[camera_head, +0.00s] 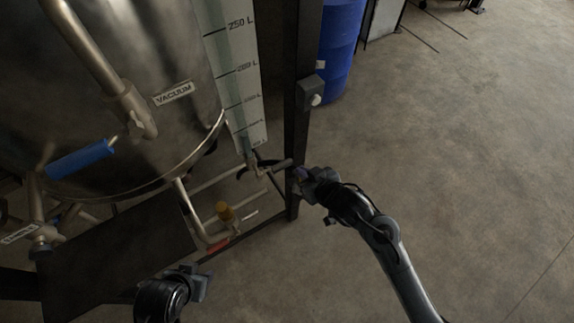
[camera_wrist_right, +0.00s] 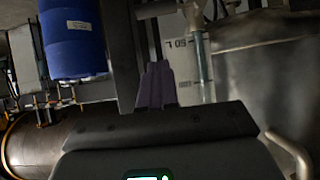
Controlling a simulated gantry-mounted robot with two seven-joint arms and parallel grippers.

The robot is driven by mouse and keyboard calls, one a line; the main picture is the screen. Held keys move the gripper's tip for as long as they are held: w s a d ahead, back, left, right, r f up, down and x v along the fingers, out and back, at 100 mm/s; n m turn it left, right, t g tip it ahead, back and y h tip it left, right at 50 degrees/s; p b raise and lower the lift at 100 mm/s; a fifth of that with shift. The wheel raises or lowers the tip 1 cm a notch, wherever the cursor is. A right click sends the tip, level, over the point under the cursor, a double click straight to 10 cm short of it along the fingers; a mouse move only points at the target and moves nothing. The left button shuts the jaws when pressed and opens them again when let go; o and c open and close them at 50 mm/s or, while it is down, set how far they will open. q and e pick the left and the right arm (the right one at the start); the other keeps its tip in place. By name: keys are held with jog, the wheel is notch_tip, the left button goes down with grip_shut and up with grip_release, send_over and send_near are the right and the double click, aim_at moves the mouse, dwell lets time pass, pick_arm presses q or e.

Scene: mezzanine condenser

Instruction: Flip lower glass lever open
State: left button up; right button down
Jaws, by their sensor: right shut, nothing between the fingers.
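The sight glass (camera_head: 238,75) is a tall clear gauge with litre marks beside the steel tank. My right gripper (camera_head: 300,178) is shut and empty, just right of and slightly below the lever's end; contact cannot be made out. In the right wrist view its fingers (camera_wrist_right: 155,86) are together, with the glass tube (camera_wrist_right: 201,65) beyond them to the right. My left gripper (camera_head: 200,285) is low in the head view; its jaws are unclear.
A dark upright post (camera_head: 301,70) with a small box stands behind my right gripper. A blue drum (camera_head: 342,45) is behind. Floor at right is clear.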

jog(key=b, duration=0.2)
send_over(287, 166)
jog(key=s, duration=0.2)
notch_tip(287, 166, down, 6)
jog(key=shift+f+b, duration=0.35)
jog(key=shift+f, duration=0.6)
jog(key=shift+w+f, duration=0.1)
jog(key=shift+f, duration=0.6)
